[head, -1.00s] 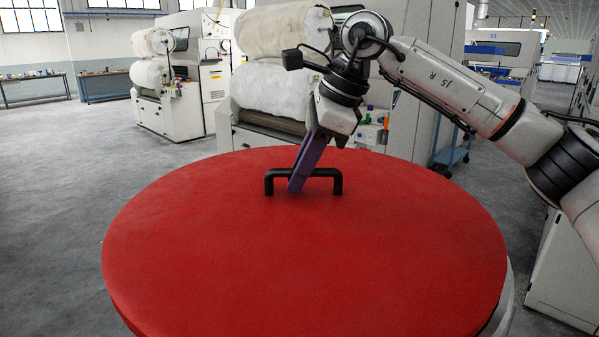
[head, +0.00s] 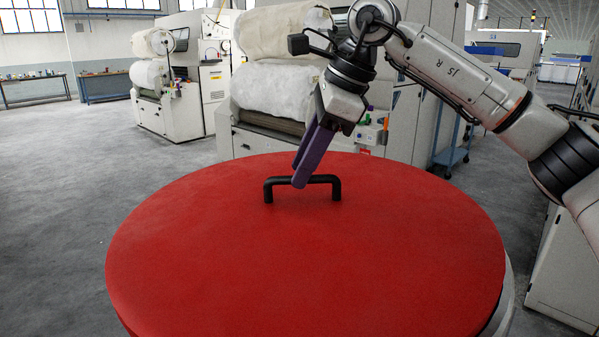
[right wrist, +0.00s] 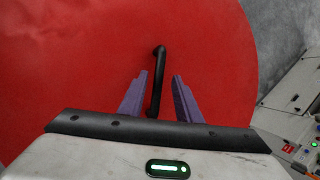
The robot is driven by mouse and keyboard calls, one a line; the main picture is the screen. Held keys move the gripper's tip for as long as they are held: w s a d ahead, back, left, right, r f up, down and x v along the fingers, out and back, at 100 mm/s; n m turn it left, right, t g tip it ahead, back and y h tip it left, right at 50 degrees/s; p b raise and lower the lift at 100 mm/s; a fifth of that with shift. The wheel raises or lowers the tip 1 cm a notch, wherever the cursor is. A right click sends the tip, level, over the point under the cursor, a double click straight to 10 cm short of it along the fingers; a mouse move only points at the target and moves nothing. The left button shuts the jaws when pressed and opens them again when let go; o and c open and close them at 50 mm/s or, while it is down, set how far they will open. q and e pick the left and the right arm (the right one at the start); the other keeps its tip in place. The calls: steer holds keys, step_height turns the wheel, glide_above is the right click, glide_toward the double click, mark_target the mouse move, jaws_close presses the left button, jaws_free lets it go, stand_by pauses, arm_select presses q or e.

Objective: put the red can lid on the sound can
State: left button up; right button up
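The red can lid (head: 300,270) is a large round disc with a black bar handle (head: 325,180). It fills the lower middle of the head view and looks level. A pale curved edge (head: 509,300) shows under it at lower right; the lid hides the rest, so I cannot tell which can it is. My right gripper (head: 299,184) is at the handle, its purple fingers pointing down. In the right wrist view the fingers (right wrist: 158,88) are apart, one each side of the handle (right wrist: 157,75), with gaps showing. My left gripper is out of view.
A carding machine (head: 275,138) with white fibre rolls stands just behind the lid, and another machine (head: 180,105) is further left. A blue cart (head: 452,155) stands behind right. Grey floor (head: 60,200) is open on the left.

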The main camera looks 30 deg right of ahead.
steer(key=v, duration=1)
steer(key=shift+f, duration=0.1)
